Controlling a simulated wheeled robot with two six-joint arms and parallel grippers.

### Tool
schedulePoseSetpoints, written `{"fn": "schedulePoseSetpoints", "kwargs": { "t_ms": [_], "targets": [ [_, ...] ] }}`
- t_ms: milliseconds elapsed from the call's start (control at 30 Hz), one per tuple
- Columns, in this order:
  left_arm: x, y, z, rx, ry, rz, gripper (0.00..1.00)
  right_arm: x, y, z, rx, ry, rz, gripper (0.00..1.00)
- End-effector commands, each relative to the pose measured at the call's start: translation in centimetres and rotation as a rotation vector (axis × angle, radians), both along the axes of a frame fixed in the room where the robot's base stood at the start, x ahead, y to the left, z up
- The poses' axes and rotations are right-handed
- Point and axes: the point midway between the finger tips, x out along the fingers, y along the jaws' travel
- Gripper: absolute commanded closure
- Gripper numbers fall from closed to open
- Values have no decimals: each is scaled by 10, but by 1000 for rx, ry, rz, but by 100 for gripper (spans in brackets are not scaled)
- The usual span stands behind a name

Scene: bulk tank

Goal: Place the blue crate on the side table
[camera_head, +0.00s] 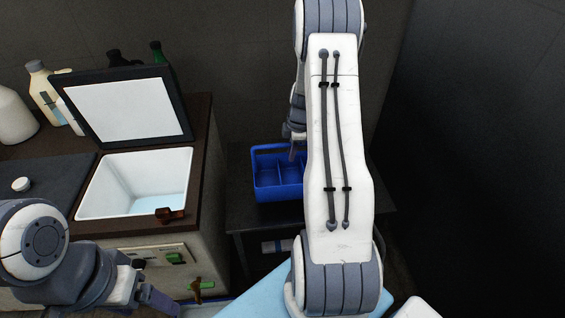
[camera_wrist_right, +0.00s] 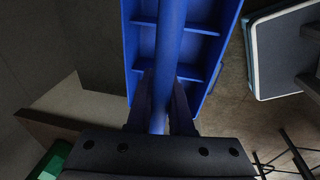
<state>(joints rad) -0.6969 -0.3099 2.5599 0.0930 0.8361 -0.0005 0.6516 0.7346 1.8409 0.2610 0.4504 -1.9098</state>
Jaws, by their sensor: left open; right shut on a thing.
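The blue crate (camera_head: 278,180) is an open, divided carrier with a central handle bar. In the head view it appears over the dark side table (camera_head: 240,222); I cannot tell whether its base touches the top. My right gripper (camera_head: 297,148) is shut on the handle bar, with its fingers on either side of it in the right wrist view (camera_wrist_right: 160,112). The crate (camera_wrist_right: 205,45) fills the upper middle of that view. My right arm hides the crate's right end and part of the table. My left gripper (camera_head: 152,298) is open and empty at the lower left.
The bulk tank (camera_head: 130,182) stands left of the side table with its lid (camera_head: 125,108) raised. A brown object (camera_head: 172,215) lies on its front rim. Bottles (camera_head: 45,90) stand behind it. A wall is close behind the table.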

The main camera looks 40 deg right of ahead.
Motion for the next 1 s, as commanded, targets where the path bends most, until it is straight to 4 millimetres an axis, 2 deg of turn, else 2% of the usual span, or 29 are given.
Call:
{"fn": "schedulePoseSetpoints", "kwargs": {
  "t_ms": [100,267,600,1000],
  "targets": [
    [0,0,7,0,0,0,20,20,13,-12,0,1,4,100],
    [0,0,9,0,0,0,20,33,20,-22,-2,-1,2,100],
    [0,0,14,0,0,0,20,34,21,-61,-1,0,-1,100],
    [0,0,9,0,0,0,20,34,20,-67,-2,-2,0,100]
  ]
}}
